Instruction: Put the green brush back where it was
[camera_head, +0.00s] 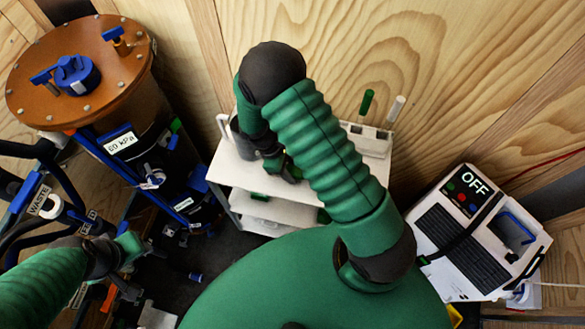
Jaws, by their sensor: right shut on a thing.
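A green-handled brush (367,104) stands upright in the white holder (372,139) at the back right of the white cart (233,170). My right gripper (288,172) is low over the left-middle of the cart top, left of the holder. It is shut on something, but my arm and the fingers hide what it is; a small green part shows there. My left gripper (130,270) is at the lower left, away from the cart, and its jaw opening is unclear.
A white-handled tool (395,109) stands beside the green handle. A brown-lidded vessel (100,100) with blue valves is on the left. A white device reading OFF (470,230) is on the right. A wooden wall (440,60) closes off the back.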

